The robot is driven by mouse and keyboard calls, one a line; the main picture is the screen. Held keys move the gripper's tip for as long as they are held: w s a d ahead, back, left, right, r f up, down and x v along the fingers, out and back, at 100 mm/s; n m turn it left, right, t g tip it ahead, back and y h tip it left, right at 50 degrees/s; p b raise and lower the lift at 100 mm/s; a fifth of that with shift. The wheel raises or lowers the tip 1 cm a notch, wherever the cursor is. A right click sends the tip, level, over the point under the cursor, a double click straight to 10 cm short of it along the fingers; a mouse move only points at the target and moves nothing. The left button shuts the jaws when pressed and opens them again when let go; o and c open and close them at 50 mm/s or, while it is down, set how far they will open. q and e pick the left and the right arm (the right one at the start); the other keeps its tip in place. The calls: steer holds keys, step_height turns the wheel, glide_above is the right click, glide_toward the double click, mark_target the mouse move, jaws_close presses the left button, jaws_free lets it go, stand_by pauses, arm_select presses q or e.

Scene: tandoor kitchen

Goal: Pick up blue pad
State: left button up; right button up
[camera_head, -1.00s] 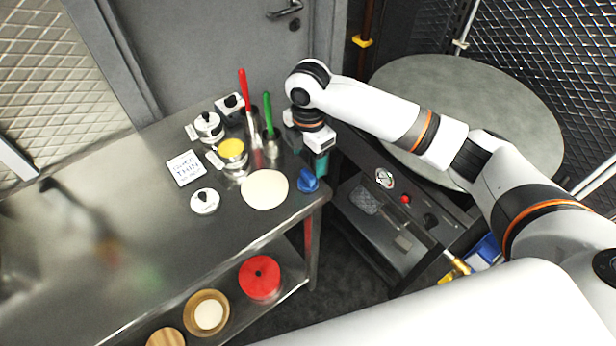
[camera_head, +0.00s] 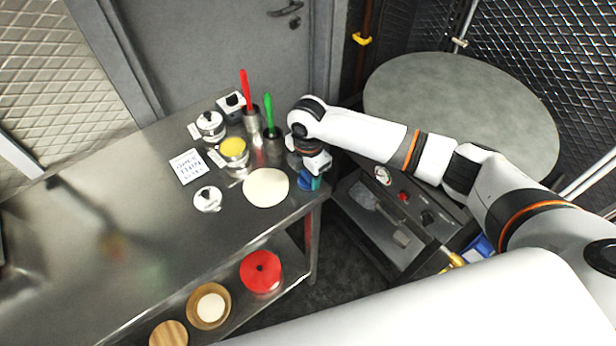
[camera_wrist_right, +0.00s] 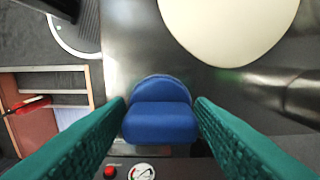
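The blue pad (camera_wrist_right: 160,112) sits at the near right corner of the steel table (camera_head: 130,220). In the wrist view it lies between the two green fingers of my right gripper (camera_wrist_right: 160,125). My left gripper is not in view.
A round flat dough (camera_head: 266,188) lies just left of the pad. Utensil holders with a red handle (camera_head: 246,90) and a green handle (camera_head: 268,112) stand behind. A black stove unit (camera_head: 400,215) stands to the right. The table's left part is mostly clear.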

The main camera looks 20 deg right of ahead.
steer(key=c, duration=0.6)
step_height(320, 180, up, 10)
steer(key=shift+r+b, duration=0.1)
steer(key=shift+b, duration=1)
steer(key=o, duration=0.3)
steer(key=shift+c, duration=0.9)
